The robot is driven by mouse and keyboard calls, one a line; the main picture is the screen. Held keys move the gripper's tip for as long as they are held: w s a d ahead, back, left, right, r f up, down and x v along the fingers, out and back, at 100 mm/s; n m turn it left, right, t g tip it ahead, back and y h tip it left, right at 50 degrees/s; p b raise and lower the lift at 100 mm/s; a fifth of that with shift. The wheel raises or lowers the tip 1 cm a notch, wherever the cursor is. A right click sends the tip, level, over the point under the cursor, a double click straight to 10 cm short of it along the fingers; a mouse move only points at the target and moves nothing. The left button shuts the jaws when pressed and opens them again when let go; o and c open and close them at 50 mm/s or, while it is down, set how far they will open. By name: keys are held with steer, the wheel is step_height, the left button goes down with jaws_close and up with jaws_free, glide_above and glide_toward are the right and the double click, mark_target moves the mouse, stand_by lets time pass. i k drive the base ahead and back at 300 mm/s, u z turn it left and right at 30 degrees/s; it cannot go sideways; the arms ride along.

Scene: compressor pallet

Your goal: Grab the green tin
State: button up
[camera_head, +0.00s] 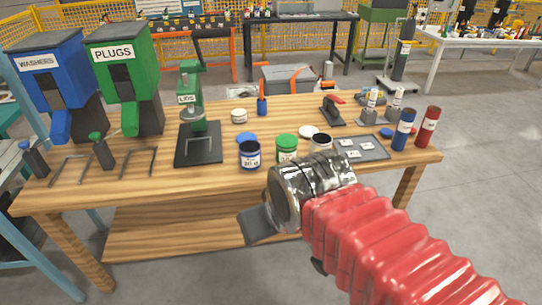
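The green tin (287,150) stands upright on the wooden workbench (215,185), near its front edge. It has a green top and a pale label; I cannot tell whether the top is a lid or open contents. My arm, in a red bellows sleeve with a shiny metal wrist, reaches in from the lower right. My gripper (260,224) shows as a dark plate pointing left, in front of and below the tin in the picture, apart from it. The wrist hides the rest of the gripper, so its opening cannot be made out.
A blue tin (250,156) stands close left of the green tin, a white tin (321,143) close right. A blue lid (246,138) and white lid (309,132) lie behind. A grey tray (362,147), blue cylinder (403,130) and red cylinder (428,127) stand right. A green press (190,90) stands left.

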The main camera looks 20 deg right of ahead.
mark_target(282, 155)
steer(key=i, duration=1)
steer(key=u, duration=0.05)
